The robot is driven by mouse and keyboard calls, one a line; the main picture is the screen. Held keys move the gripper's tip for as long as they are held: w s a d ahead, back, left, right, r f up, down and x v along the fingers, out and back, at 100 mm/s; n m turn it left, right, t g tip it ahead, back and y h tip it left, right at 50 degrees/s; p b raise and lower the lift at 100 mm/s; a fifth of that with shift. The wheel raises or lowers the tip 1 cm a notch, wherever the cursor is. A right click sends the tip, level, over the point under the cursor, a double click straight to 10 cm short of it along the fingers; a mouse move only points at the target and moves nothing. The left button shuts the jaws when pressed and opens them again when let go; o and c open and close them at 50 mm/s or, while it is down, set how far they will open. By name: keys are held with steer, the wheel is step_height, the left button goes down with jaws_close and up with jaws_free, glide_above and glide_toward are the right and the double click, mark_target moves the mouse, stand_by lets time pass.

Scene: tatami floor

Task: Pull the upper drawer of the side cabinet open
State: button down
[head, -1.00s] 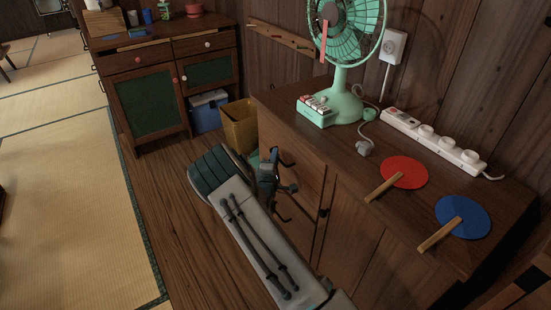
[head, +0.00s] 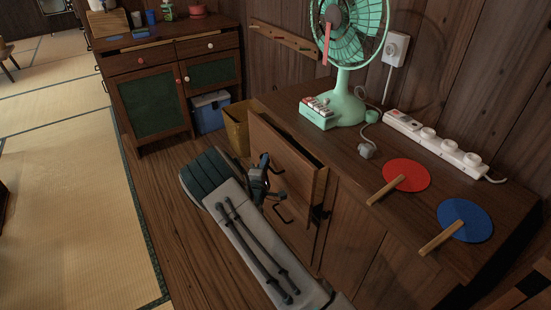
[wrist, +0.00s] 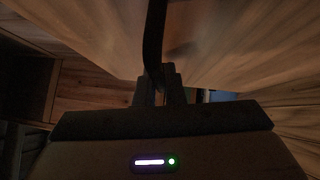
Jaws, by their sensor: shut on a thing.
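The side cabinet (head: 368,240) is brown wood and stands along the right wall. Its upper drawer (head: 285,155) sticks out from the cabinet front, with a dark gap showing behind its front panel. My gripper (head: 268,180) is at the drawer front, shut on the dark upper handle. In the wrist view the dark bar handle (wrist: 154,45) runs down between the fingers of my gripper (wrist: 160,85). A second dark handle (head: 283,213) sits lower, on the front below. The drawer's inside is mostly hidden.
A green fan (head: 347,60), a white power strip (head: 433,138), a red fan (head: 407,174) and a blue fan (head: 465,219) are on the cabinet top. A yellow bin (head: 237,128) and a blue box (head: 209,112) stand beyond the drawer. Tatami floor (head: 75,210) at left is clear.

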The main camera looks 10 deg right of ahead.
steer(key=s+a, duration=0.3)
steer(key=a, duration=0.4)
steer(key=s+a+b, duration=0.1)
steer(key=s+a, duration=0.2)
steer(key=a, duration=0.4)
steer(key=shift+a, duration=0.4)
steer(key=shift+s, duration=0.1)
steer(key=c, duration=1.8)
jaws_free()
steer(key=p+v, duration=0.1)
steer(key=v, duration=1.2)
steer(key=shift+s+a+f+p, duration=0.15)
steer(key=shift+s+p, duration=0.15)
steer(key=shift+s, duration=0.05)
